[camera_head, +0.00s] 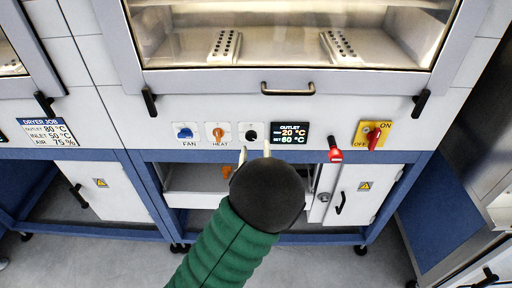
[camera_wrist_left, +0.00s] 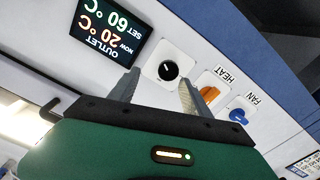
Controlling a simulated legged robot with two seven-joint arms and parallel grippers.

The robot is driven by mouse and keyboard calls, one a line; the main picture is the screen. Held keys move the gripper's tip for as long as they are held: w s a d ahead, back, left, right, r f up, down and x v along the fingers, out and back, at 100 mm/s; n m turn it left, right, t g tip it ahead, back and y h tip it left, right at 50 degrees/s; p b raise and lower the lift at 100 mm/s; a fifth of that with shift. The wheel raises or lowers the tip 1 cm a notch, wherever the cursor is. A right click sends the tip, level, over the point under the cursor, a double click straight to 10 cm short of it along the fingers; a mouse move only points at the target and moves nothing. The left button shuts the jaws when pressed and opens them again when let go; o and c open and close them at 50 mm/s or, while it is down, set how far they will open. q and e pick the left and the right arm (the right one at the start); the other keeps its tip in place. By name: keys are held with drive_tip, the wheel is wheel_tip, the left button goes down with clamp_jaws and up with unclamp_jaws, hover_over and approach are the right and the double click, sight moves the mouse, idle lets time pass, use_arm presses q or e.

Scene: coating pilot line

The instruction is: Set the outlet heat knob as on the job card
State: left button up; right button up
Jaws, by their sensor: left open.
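A black knob on a white plate (camera_head: 251,134) sits just left of the outlet display (camera_head: 290,133), which reads now 20 °C, set 60 °C. In the left wrist view, the black knob (camera_wrist_left: 168,70) has a light pointer mark; its label is not visible. The orange knob (camera_head: 218,134) is labelled HEAT and the blue knob (camera_head: 185,132) FAN. The job card (camera_head: 48,132) reads outlet 80 °C, inlet 50 °C, air 75 %. My left gripper (camera_head: 254,150) is open, its fingers near the black knob, one toward either side. Contact cannot be told.
A red-handled yellow ON/OFF switch (camera_head: 373,135) and a red-tipped lever (camera_head: 334,150) lie right of the display. Above is a dryer window with a handle (camera_head: 287,89). Below, an open bay stands between cabinet doors (camera_head: 364,195).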

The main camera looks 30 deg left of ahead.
sight(251, 137)
use_arm(q)
drive_tip(key=w+a, duration=0.2)
drive_tip(key=a, duration=0.1)
drive_tip(key=w+a, duration=0.1)
drive_tip(key=a, duration=0.1)
drive_tip(key=shift+w+f, duration=0.35)
drive_tip(key=shift+w, duration=0.05)
drive_tip(key=shift+w+a+f, duration=0.1)
drive_tip(key=shift+w+a, duration=0.05)
drive_tip(key=shift+a, duration=0.15)
drive_tip(key=shift+d+r, duration=0.2)
drive_tip(key=shift+d, duration=0.25)
drive_tip(key=shift+d+r, duration=0.1)
drive_tip(key=shift+d, duration=0.25)
drive_tip(key=shift+c, duration=0.5)
drive_tip(key=shift+d, duration=0.2)
drive_tip(key=shift+c, duration=2.4)
drive_tip(key=shift+a, duration=0.5)
clamp_jaws()
drive_tip(key=shift+d, duration=0.2)
use_arm(e)
drive_tip(key=shift+a+r, duration=0.4)
drive_tip(key=shift+a, duration=0.35)
